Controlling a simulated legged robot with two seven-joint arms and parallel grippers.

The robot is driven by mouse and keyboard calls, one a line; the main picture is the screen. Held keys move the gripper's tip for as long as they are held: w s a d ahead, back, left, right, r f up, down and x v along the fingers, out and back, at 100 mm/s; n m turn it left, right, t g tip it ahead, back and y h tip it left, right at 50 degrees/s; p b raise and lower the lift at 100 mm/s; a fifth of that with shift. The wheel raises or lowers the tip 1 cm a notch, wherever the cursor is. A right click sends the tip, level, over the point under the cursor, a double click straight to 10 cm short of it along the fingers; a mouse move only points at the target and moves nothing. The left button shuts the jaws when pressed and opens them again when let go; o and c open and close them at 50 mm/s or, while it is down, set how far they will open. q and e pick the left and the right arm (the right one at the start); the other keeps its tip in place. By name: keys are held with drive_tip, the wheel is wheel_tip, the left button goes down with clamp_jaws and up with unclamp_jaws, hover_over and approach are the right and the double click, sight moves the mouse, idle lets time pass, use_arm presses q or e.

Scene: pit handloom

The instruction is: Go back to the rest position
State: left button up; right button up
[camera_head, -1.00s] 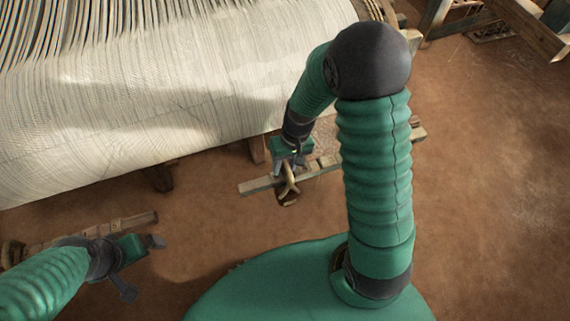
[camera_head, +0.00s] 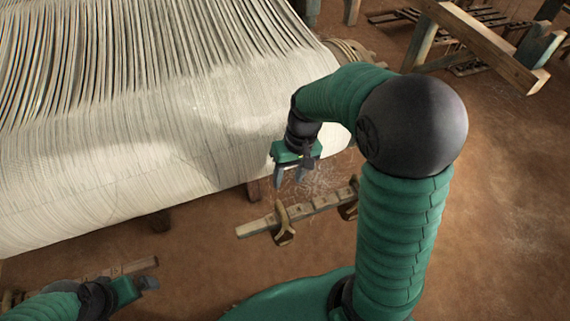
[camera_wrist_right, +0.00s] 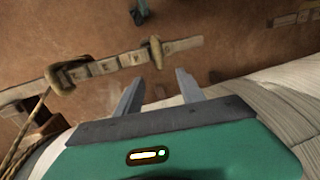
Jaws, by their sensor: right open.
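My right gripper (camera_head: 291,178) is open and empty in the head view. It hangs in front of the cloth edge, above and behind a notched wooden bar. In the right wrist view its two grey fingers (camera_wrist_right: 158,92) stand apart with nothing between them.
The wide white warp (camera_head: 120,150) fills the upper left. The notched wooden bar (camera_head: 318,204) carries a curved wooden piece (camera_head: 283,228). A wooden frame (camera_head: 490,50) stands at the upper right. Brown floor (camera_head: 510,200) at the right is clear.

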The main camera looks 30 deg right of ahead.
drive_tip(key=s+a+f+n+t+h, duration=0.2)
drive_tip(key=s+a+n, duration=0.1)
drive_tip(key=s+a, duration=0.3)
use_arm(q)
drive_tip(key=w+p+v, duration=0.2)
drive_tip(key=p+v, duration=1)
drive_tip(key=shift+w+r, duration=0.3)
use_arm(e)
wheel_tip(320, 180, up, 12)
drive_tip(key=w, duration=0.1)
drive_tip(key=shift+a, duration=0.25)
drive_tip(key=shift+w+a+f, duration=0.1)
drive_tip(key=shift+w, duration=0.05)
